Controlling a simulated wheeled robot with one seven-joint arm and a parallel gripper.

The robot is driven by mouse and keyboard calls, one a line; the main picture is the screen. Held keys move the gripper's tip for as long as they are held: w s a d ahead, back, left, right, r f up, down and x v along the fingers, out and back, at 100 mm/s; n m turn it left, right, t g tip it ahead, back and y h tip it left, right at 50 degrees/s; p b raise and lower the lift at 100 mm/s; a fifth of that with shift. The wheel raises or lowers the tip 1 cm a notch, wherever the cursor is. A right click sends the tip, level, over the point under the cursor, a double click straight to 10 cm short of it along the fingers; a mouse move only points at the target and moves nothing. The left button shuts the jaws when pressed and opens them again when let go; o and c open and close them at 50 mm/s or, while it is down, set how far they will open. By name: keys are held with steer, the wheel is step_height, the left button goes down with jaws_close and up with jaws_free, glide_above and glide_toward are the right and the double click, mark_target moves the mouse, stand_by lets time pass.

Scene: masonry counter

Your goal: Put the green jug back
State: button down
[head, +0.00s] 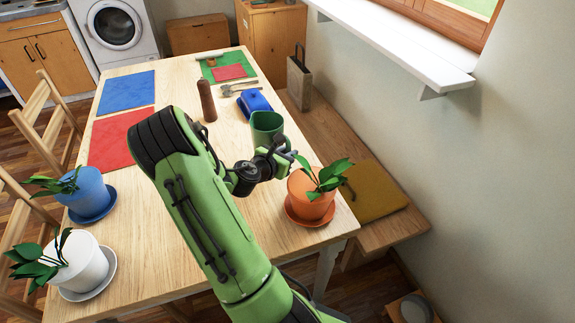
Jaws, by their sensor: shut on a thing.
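The green jug (266,124) is upright near the right edge of the wooden table (150,210), just beyond my gripper. My gripper (279,146) is shut on the jug at its near side. The fingers and the jug's lower part overlap in this view, so I cannot tell whether its base touches the table.
An orange pot with a plant (312,192) stands close right of my gripper. A blue butter dish (253,102) and a brown mill (207,100) are just beyond the jug. Blue (92,188) and white (76,260) plant pots stand at left. A bench (385,228) runs along the wall.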

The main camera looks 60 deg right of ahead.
steer(key=shift+f+b, duration=0.5)
steer(key=shift+f, duration=0.85)
steer(key=shift+f, duration=0.2)
steer(key=c, duration=1)
jaws_free()
